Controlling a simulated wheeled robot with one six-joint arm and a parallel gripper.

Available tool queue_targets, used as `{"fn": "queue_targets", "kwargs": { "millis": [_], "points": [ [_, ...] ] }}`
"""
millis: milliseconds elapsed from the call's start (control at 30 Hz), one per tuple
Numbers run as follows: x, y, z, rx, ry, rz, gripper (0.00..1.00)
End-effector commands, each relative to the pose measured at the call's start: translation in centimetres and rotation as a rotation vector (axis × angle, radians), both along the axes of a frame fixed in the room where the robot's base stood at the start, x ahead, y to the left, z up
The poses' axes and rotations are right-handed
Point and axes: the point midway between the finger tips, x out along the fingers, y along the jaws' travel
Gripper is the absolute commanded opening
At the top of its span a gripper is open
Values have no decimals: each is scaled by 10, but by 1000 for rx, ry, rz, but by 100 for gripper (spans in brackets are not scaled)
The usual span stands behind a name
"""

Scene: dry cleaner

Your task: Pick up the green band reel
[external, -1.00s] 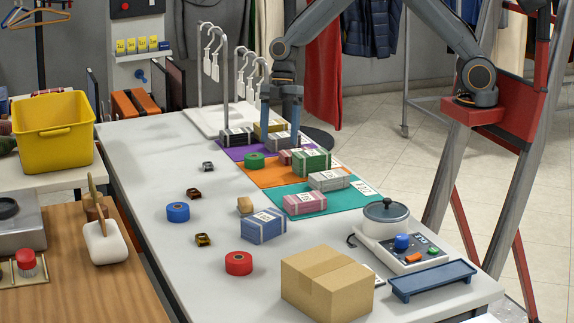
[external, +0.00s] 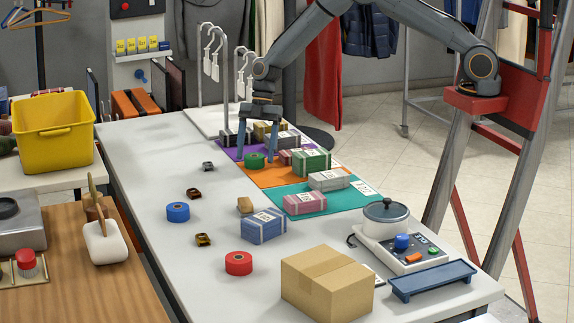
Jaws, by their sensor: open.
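The green band reel (external: 254,161) lies on the orange mat (external: 262,176), near its border with the purple mat (external: 229,153). My gripper (external: 256,156) points down over the far end of the table, with its two blue-grey fingers apart. One finger is left of the reel and the other is right of it, close to the reel. From this angle I cannot tell whether the fingers touch the reel or how far they are above the mat.
Banded bundles, including a green one (external: 311,161), lie right of the reel. A blue reel (external: 178,212) and a red reel (external: 238,263) lie nearer. A cardboard box (external: 326,285) stands at the front. The table's left side is mostly clear.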

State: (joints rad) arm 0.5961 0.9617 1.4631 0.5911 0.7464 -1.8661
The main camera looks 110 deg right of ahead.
Motion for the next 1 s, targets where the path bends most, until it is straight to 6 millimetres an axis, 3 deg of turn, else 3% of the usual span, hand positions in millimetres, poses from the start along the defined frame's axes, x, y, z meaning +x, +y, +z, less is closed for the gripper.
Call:
{"fn": "queue_targets", "kwargs": {
  "millis": [367, 633, 1000],
  "points": [
    [3, 3, -9, 0, 0, 0, 71],
    [3, 3, -9, 0, 0, 0, 26],
    [3, 3, -4, -1, -1, 1, 26]
  ]
}}
